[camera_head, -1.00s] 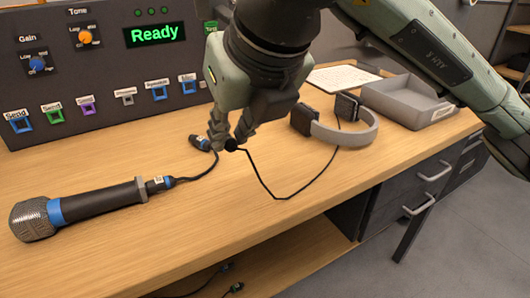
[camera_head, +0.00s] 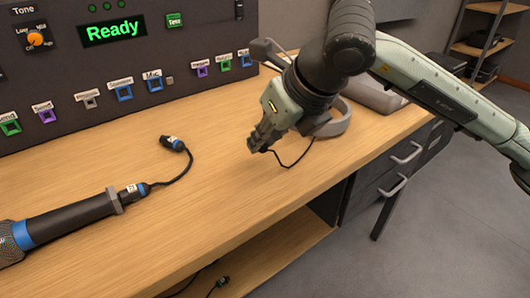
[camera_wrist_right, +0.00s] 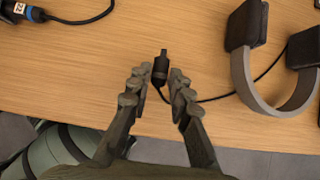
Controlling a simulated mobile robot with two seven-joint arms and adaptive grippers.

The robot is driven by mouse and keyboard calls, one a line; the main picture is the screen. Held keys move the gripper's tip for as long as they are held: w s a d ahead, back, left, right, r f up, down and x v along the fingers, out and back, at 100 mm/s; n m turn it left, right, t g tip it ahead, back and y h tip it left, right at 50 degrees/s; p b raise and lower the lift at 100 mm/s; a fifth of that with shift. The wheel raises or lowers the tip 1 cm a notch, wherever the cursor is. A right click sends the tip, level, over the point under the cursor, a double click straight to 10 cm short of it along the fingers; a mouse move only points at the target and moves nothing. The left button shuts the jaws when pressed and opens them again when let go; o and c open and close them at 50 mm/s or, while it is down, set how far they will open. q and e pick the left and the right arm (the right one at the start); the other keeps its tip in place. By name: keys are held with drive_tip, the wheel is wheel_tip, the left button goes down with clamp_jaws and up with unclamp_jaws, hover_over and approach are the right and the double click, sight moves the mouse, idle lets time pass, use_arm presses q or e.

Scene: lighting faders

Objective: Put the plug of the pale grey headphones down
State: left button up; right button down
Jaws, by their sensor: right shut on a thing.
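The black plug (camera_wrist_right: 160,70) of the pale grey headphones is between the fingertips of my right gripper (camera_wrist_right: 153,83), which is shut on it. In the head view my right gripper (camera_head: 258,148) points down close over the wooden table, and its fingers hide the plug. I cannot tell whether the plug touches the table. A thin black cable runs from the plug to the headphones (camera_wrist_right: 272,100), which lie to the right with dark ear pads. In the head view the headphones (camera_head: 337,122) are partly hidden behind the gripper. My left gripper is not in view.
A microphone (camera_head: 75,220) with a short cable and blue-black plug (camera_head: 172,143) lies to the left. A dark panel (camera_head: 110,80) with labelled sockets stands behind. A grey tray (camera_head: 375,95) is at the right. The wooden table (camera_head: 200,215) is clear in front of the gripper.

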sight(265, 154)
wheel_tip(265, 154, down, 3)
drive_tip(key=shift+f, duration=0.5)
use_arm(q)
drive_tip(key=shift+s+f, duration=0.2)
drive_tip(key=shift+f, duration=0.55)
use_arm(e)
drive_tip(key=shift+f, duration=0.15)
drive_tip(key=c, duration=1.4)
unclamp_jaws()
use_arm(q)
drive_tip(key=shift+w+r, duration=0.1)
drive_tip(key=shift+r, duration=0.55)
use_arm(e)
drive_tip(key=shift+r, duration=0.2)
